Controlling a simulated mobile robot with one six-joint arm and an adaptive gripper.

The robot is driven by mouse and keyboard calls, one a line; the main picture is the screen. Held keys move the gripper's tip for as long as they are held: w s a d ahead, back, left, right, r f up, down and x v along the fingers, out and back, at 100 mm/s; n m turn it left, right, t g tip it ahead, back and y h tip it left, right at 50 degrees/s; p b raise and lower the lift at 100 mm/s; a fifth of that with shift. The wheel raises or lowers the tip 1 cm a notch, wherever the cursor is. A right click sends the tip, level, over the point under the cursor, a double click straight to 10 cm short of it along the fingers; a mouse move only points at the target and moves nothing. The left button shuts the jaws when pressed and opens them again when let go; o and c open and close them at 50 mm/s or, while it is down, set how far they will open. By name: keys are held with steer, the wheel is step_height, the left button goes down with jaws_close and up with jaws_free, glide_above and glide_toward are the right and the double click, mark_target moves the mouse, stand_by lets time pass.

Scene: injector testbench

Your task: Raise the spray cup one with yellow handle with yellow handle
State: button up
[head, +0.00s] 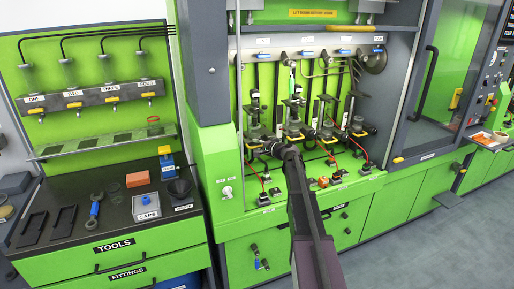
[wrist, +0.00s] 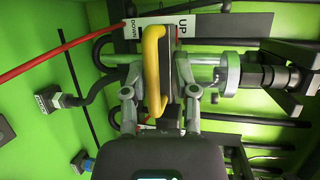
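In the wrist view a yellow handle (wrist: 153,70) stands in front of a sliding bracket by the white UP/DOWN label (wrist: 188,25). A clear cylinder (wrist: 210,68) with metal ends, apparently the spray cup, lies just to the right of it. My gripper (wrist: 160,92) has its fingers spread to either side of the handle, with a gap visible on the left. Contact on the right cannot be told.
A red cable (wrist: 55,50) and a black hose run left of the handle in the wrist view. In the head view, further stations with clear cups (head: 294,101) stand to the right. A tools counter (head: 110,205) with a wrench (head: 95,207) is at the left.

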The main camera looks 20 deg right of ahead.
steer(key=shift+s+f, duration=0.1)
steer(key=shift+f, duration=0.1)
stand_by(0.3)
step_height(320, 180, down, 6)
steer(key=b, duration=0.7)
steer(key=p+v, duration=0.4)
steer(key=v, duration=1)
steer(key=s+a+f+n+g, duration=0.2)
steer(key=s+a+n+g, duration=0.1)
steer(key=a, duration=0.4)
steer(key=s+a+f+n+g+p, duration=0.1)
steer(key=s+a+f+n+g, duration=0.2)
steer(key=s+a, duration=0.2)
steer(key=s+a+f+n+g+p, duration=0.1)
steer(key=s+a+f+n+g, duration=0.2)
steer(key=s+a, duration=0.2)
steer(key=shift+a+h, duration=0.4)
steer(key=shift+a, duration=1.45)
steer(key=shift+w, duration=0.1)
